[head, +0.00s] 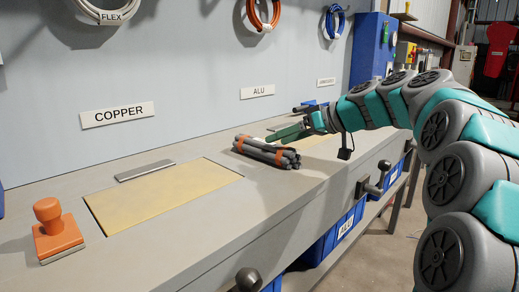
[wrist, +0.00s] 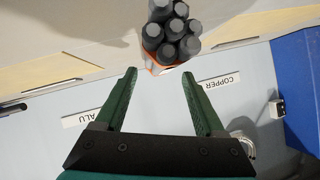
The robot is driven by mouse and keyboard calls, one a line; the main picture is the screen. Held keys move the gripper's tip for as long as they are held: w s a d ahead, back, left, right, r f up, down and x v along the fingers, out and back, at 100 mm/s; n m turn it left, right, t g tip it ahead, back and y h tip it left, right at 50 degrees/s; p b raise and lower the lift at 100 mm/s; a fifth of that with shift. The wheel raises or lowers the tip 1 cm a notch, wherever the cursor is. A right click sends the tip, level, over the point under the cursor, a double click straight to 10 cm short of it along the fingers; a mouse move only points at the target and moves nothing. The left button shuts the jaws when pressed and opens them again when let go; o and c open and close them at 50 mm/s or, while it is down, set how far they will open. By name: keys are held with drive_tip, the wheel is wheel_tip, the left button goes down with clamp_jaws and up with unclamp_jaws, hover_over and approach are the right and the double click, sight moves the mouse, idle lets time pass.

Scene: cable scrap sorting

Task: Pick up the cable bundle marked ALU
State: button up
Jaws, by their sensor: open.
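A bundle of dark grey cables with orange bands (head: 267,152) lies on the bench in the head view, between two yellow panels. In the wrist view, the bundle (wrist: 172,30) shows end-on at the top, just beyond the fingertips. I see no ALU mark on it; a wall sign reading ALU (head: 257,91) is behind it. My gripper (head: 280,134) has green fingers and is just behind the bundle in the head view. In the wrist view, my gripper (wrist: 159,76) is open, with nothing between its fingers. Part of the far finger is hidden in the head view.
A COPPER sign (head: 117,114) is on the wall to the left. An orange stamp-like object (head: 57,232) stands at the bench's left front. A yellow panel (head: 160,194) lies clear. Levers (head: 374,178) stick out from the bench front, above blue bins (head: 335,238).

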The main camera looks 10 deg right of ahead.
sight(265, 146)
drive_tip(key=x, duration=0.6)
drive_tip(key=shift+f, duration=0.15)
clamp_jaws()
idle(0.4)
